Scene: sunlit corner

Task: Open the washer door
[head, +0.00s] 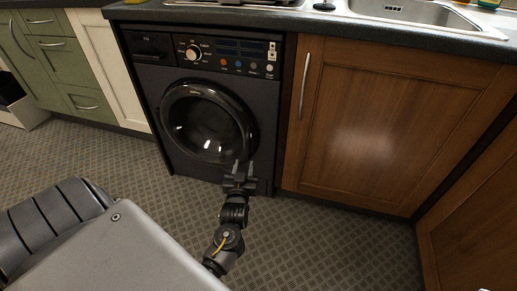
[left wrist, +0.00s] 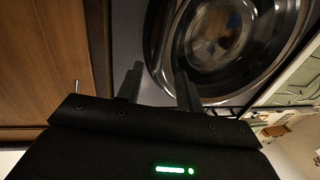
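The dark washer (head: 268,130) stands under the counter. Its round glass door (head: 208,122) looks shut against the front. My left gripper (head: 244,164) is at the lower right edge of the door. In the left wrist view the two fingers (left wrist: 158,78) are apart, with nothing seen held between them. One finger lies in front of the door's dark rim (left wrist: 165,45), the other in front of the washer's front panel. I cannot tell whether a finger touches the rim. My right gripper is not in view.
A brown wooden cabinet (head: 385,125) with a metal handle stands right of the washer. A cream panel (head: 108,65) and green drawers (head: 62,65) are on the left. The counter with a sink (head: 400,10) runs above. The patterned floor (head: 320,240) in front is clear.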

